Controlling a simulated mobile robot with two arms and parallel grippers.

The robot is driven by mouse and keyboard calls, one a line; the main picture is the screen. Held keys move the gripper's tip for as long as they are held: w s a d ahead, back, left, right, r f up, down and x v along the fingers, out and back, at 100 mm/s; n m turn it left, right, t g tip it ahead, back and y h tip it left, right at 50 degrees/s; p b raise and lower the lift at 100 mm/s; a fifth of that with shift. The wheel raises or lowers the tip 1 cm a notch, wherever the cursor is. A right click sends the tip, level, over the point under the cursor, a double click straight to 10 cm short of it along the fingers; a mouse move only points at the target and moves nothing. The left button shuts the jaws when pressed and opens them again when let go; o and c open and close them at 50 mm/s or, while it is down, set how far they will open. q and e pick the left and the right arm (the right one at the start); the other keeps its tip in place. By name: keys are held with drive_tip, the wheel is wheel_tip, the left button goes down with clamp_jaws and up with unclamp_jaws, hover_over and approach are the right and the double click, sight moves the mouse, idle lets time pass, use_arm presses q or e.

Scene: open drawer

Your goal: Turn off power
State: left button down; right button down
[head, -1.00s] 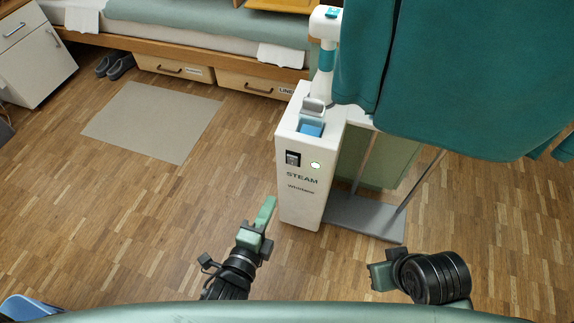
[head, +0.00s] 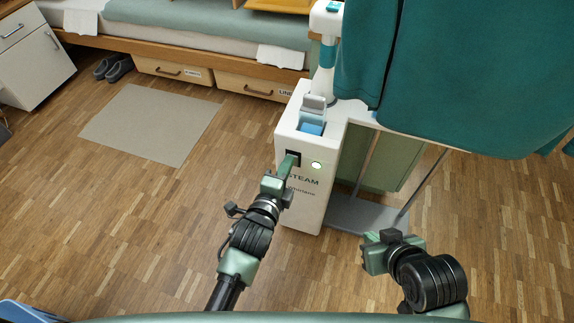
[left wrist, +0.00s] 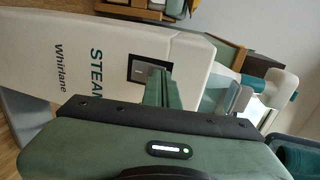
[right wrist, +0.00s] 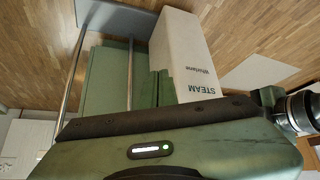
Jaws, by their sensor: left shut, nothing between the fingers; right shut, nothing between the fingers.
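The white steamer (head: 305,205), marked STEAM, stands upright on the floor. Its black power switch (head: 293,154) is on the upper front face, beside a round lit indicator (head: 317,165). My left gripper (head: 288,165) is shut and empty, its fingertips at the lower edge of the switch and partly covering it. In the left wrist view the switch (left wrist: 143,70) shows just beyond the fingertips; I cannot tell whether they touch. My right gripper (head: 370,252) is shut and empty, low to the right of the steamer, apart from it.
A teal cloth (head: 480,80) hangs at the right above the steamer's grey base (head: 365,215). A blue-topped tank (head: 311,127) sits in the steamer's top. A bed with drawers (head: 250,88) stands behind. A grey mat (head: 150,125) lies on open floor at the left.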

use_arm(q)
drive_tip(key=shift+w, duration=0.1)
use_arm(e)
drive_tip(key=shift+w+r, duration=0.1)
drive_tip(key=shift+r, duration=0.05)
use_arm(q)
drive_tip(key=p, duration=0.1)
drive_tip(key=r+p, duration=0.1)
drive_tip(key=shift+w+d+p, duration=0.1)
drive_tip(key=shift+w+p, duration=0.15)
drive_tip(key=shift+p, duration=0.1)
drive_tip(key=shift+f+g+b, duration=0.3)
drive_tip(key=shift+f+b, duration=0.1)
use_arm(e)
drive_tip(key=s+f, duration=0.1)
drive_tip(key=s+f+g, duration=0.1)
drive_tip(key=shift+s+d+g+h, duration=0.3)
drive_tip(key=shift+d, duration=0.1)
drive_tip(key=shift+s, duration=0.1)
